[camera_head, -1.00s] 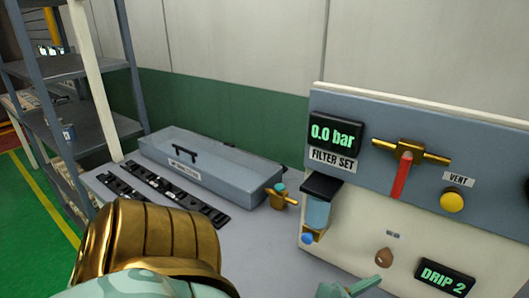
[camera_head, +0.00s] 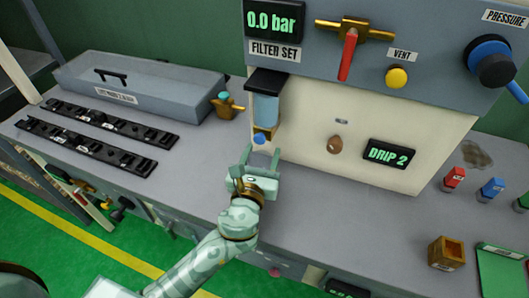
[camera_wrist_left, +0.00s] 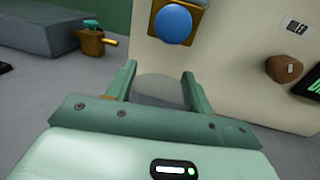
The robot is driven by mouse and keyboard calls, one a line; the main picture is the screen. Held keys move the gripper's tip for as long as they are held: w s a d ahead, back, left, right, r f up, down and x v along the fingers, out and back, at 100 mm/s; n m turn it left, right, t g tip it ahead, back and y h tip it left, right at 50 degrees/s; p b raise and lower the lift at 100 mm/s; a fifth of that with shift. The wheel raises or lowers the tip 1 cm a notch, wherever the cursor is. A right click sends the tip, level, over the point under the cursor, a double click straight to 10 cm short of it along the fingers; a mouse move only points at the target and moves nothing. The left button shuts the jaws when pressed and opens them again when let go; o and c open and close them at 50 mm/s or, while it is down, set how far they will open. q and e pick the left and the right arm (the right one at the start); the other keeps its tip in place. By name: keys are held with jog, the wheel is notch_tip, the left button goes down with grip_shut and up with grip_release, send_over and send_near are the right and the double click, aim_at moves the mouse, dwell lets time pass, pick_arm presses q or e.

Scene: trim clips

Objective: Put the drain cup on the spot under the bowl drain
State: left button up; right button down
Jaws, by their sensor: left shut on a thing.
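The filter bowl (camera_head: 265,108), pale blue under a black cap, hangs on the front of the panel. Its blue drain knob (camera_head: 260,138) is at the bottom and shows large in the wrist view (camera_wrist_left: 173,23). My left gripper (camera_head: 261,157) is just below and in front of the drain, low over the bench. In the wrist view its fingers (camera_wrist_left: 160,85) are shut on a pale grey rounded thing (camera_wrist_left: 160,91), which I take as the drain cup; it blends with the bench. The spot under the drain cannot be made out. My right gripper is not in view.
A brass valve (camera_head: 227,105) stands left of the bowl. A grey lidded case (camera_head: 150,85) and two black clip strips (camera_head: 90,140) lie further left. A brown knob (camera_head: 335,144) sticks out right of the drain. A small wooden box (camera_head: 446,252) stands at right.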

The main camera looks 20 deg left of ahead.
aim_at(269, 143)
pick_arm(q)
jog(key=w, duration=0.4)
jog(key=shift+w+a+f, duration=0.1)
jog(key=shift+w+a, duration=0.05)
jog(key=shift+a, duration=0.05)
notch_tip(269, 143, down, 4)
jog(key=b, duration=0.3)
jog(key=shift+r, duration=0.3)
jog(key=shift+f, duration=0.1)
jog(key=o, duration=1)
jog(key=shift+c, duration=0.2)
jog(key=shift+r, duration=0.2)
jog(key=s, duration=0.8)
jog(key=s+d+p, duration=0.1)
jog(key=s, duration=0.3)
jog(key=shift+d, duration=0.1)
